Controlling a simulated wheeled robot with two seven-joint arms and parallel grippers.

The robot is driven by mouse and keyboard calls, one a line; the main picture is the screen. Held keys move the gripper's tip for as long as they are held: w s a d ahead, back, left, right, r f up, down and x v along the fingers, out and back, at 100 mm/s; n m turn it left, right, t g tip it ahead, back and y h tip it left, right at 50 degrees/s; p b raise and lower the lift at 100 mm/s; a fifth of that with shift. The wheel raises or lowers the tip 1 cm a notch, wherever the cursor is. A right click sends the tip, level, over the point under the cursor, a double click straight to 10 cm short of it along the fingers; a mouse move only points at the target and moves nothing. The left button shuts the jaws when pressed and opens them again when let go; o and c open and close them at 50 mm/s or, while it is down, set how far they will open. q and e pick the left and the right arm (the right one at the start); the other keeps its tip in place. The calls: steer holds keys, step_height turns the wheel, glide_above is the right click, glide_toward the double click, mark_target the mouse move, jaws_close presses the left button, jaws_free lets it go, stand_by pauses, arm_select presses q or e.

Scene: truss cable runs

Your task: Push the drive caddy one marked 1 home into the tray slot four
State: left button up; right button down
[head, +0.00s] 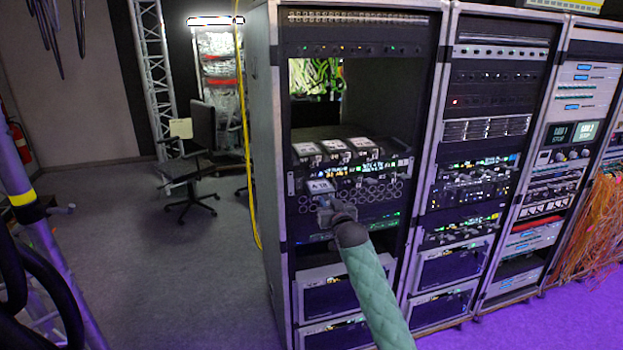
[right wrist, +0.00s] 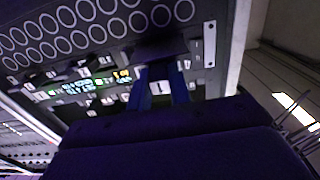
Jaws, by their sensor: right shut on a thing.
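My right gripper (head: 330,208) reaches the front of the open rack tray (head: 350,170). In the right wrist view its two blue fingers (right wrist: 162,88) are shut on a drive caddy (right wrist: 160,72), at one end of the caddy row. A small pale label shows between the fingers; I cannot read its mark for sure. The gripper hides most of the caddy, and I cannot tell how deep it sits in its slot. Other caddies with lit displays (right wrist: 88,88) sit beside it. My left gripper is not in view.
Rows of round openings (right wrist: 60,35) lie beside the caddies. The rack's metal side rail (right wrist: 232,50) is close to the gripper. A yellow cable (head: 244,130) hangs along the rack's left side. An office chair (head: 190,165) stands on open floor.

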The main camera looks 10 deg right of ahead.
steer(key=shift+s+r+p, duration=0.1)
steer(key=shift+s+p, duration=0.5)
steer(key=shift+s, duration=1.2)
steer(key=shift+s+d+p, duration=0.15)
steer(key=shift+s+p, duration=0.55)
steer(key=shift+s, duration=1.3)
